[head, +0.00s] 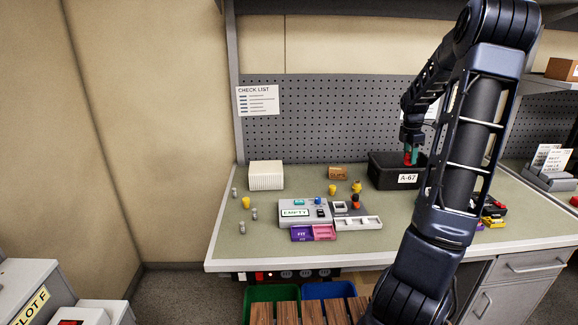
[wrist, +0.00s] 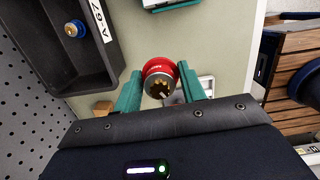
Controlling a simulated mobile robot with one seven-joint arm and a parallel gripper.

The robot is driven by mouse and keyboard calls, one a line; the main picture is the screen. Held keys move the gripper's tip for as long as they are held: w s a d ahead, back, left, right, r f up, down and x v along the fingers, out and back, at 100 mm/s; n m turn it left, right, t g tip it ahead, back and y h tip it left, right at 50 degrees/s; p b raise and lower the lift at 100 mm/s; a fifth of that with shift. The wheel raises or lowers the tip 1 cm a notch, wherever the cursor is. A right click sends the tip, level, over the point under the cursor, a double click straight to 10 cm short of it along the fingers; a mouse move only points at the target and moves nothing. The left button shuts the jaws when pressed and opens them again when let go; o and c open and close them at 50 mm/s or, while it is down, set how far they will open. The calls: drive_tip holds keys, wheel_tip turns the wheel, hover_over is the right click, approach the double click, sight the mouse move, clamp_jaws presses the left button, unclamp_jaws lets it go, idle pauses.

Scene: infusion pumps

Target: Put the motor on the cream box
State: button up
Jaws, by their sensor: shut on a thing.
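The cream box (head: 266,175) is a ribbed block at the back left of the table, well left of my gripper. It is not seen in the wrist view.
A blue and brass part (wrist: 75,29) lies in the bin. A small brown box (head: 337,173) and yellow parts stand between bin and cream box. A grey pump unit (head: 305,211) with trays is in front. Small cylinders stand near the cream box, whose top looks clear.

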drive_tip(key=w+a+r+n, duration=0.3)
drive_tip(key=w+a+n, duration=0.1)
drive_tip(key=w+a, duration=0.85)
wheel_tip(320, 180, up, 5)
drive_tip(key=n+t, duration=0.1)
drive_tip(key=n, duration=0.7)
hover_over(266, 166)
drive_tip(key=shift+y, duration=0.4)
drive_tip(key=f, duration=1.9)
drive_tip(key=shift+s, duration=0.35)
drive_tip(key=shift+f, duration=0.1)
drive_tip(key=o, duration=0.8)
drive_tip(key=shift+c, duration=0.2)
drive_tip(key=o, duration=0.3)
